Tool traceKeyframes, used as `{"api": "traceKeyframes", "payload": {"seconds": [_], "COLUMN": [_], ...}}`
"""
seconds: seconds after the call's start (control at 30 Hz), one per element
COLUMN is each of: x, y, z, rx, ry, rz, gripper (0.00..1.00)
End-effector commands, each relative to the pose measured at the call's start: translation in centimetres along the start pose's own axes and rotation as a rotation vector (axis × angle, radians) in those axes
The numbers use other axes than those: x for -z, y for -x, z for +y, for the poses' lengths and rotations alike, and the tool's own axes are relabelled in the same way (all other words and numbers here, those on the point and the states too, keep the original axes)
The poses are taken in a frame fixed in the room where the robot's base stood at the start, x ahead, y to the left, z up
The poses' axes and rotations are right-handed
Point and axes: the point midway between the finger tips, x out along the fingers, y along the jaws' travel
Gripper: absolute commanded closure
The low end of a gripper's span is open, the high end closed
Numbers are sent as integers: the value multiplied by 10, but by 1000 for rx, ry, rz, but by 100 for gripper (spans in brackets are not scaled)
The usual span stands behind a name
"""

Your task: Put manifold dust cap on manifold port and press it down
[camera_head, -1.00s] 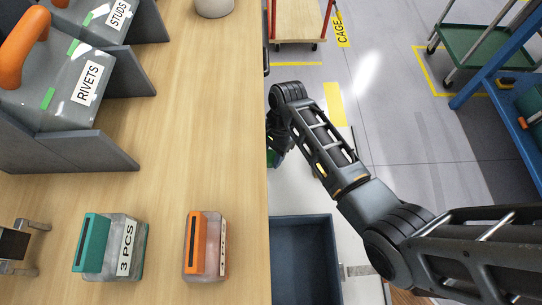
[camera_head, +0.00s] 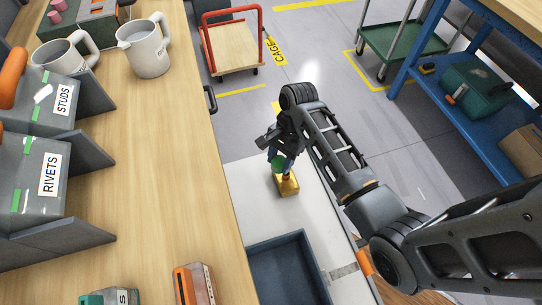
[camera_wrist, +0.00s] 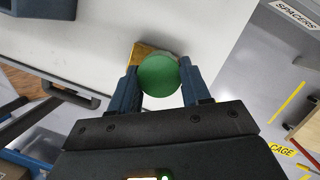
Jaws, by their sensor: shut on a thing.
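My gripper (camera_head: 276,158) is shut on a round green cap, the manifold dust cap (camera_head: 278,164). In the wrist view the cap (camera_wrist: 159,76) sits between the two blue fingers (camera_wrist: 159,84). Below it on the white surface (camera_head: 250,185) stands a yellow-brass block (camera_head: 288,186), which looks like the manifold. A reddish part shows between cap and block in the head view. In the wrist view only a corner of the block (camera_wrist: 143,53) shows, and the cap hides the port. I cannot tell whether the cap touches the port.
A dark blue bin (camera_head: 288,270) stands on the near end of the white surface. The wooden bench (camera_head: 165,160) to the left holds grey boxes and two mugs (camera_head: 145,46). A trolley (camera_head: 235,42) and a blue shelf (camera_head: 460,110) stand beyond.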

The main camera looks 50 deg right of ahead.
Motion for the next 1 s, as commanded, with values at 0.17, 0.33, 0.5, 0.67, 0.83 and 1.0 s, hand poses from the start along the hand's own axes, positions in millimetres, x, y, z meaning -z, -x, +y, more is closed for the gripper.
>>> {"api": "traceKeyframes", "payload": {"seconds": [0.17,0.33,0.5,0.67,0.83,1.0], "x": [7,14,15,16,15,18], "y": [14,13,11,11,13,2], "z": [12,18,19,19,19,19], "rx": [43,70,77,77,76,76], "ry": [-164,-258,-281,-280,-279,-279], "rz": [-2,-3,-3,-3,-3,-4], "gripper": [81,81,81,81,81,81]}}
